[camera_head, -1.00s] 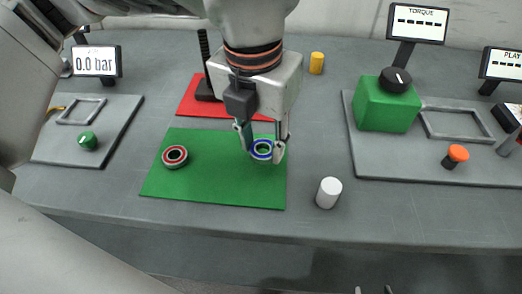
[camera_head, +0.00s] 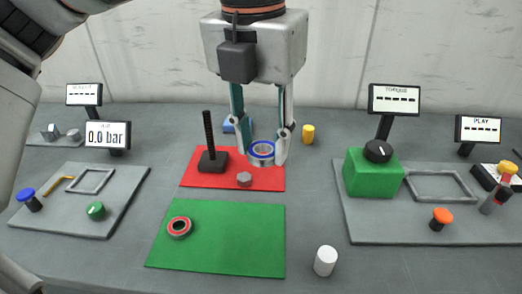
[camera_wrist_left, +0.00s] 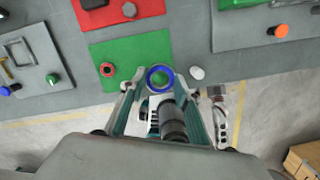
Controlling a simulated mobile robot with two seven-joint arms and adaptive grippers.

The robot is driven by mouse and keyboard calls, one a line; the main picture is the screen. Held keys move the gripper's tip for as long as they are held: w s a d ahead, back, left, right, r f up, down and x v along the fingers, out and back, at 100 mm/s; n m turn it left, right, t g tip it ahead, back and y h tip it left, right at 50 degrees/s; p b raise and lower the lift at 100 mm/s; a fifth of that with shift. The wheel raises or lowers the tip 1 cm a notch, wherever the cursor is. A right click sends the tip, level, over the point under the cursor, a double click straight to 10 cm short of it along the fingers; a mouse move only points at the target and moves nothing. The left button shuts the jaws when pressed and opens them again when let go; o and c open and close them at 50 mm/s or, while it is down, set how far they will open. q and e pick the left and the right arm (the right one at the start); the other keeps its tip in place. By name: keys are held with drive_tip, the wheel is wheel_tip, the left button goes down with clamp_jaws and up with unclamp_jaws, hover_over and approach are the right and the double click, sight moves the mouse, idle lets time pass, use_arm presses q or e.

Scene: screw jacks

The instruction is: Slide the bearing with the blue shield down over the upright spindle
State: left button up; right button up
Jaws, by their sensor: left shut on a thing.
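The bearing with the blue shield (camera_head: 262,160) is held between the fingertips of my left gripper (camera_head: 262,150). It is in the air, its ring face up, and in the head view it shows over the right part of the red mat. It also shows in the left wrist view (camera_wrist_left: 149,78), between both fingers. The upright spindle (camera_head: 208,130) is a black threaded rod on a black base (camera_head: 212,161) on the red mat (camera_head: 200,181). It stands left of the bearing, apart from it. My right gripper seems to show small in the left wrist view (camera_wrist_left: 217,93); its jaws are unclear.
A red-shielded bearing (camera_head: 180,228) lies on the green mat (camera_head: 235,240). A grey nut (camera_head: 244,180) sits on the red mat. A white cylinder (camera_head: 325,261) and yellow cylinder (camera_head: 308,134) stand to the right. A green block with a black knob (camera_head: 372,175) is farther right.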

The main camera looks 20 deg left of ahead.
use_arm(q)
drive_tip(key=w+a+r+n+p, duration=0.1)
drive_tip(key=w+a+r+p, duration=0.2)
drive_tip(key=w+r+p, duration=0.15)
drive_tip(key=n+p, duration=0.5)
drive_tip(key=p, duration=0.5)
hover_over(206, 112)
drive_tip(key=f, duration=0.3)
drive_tip(key=shift+s+d+f+y, duration=0.1)
drive_tip(key=shift+d+f+y, duration=0.1)
drive_tip(key=shift+y, duration=0.2)
drive_tip(key=shift+a+f, duration=0.2)
drive_tip(key=shift+a, duration=0.05)
drive_tip(key=shift+f, duration=2.4)
drive_tip(key=shift+f+b, duration=0.4)
drive_tip(key=shift+f, duration=0.75)
drive_tip(key=shift+f+b, duration=0.6)
drive_tip(key=shift+f, duration=0.5)
drive_tip(key=shift+f+b, duration=0.5)
drive_tip(key=shift+f, duration=0.25)
use_arm(e)
wheel_tip(206, 112, up, 11)
drive_tip(key=a, duration=0.1)
drive_tip(key=shift+w+a+y, duration=0.15)
drive_tip(key=shift+w+y, duration=0.15)
drive_tip(key=shift+w, duration=0.05)
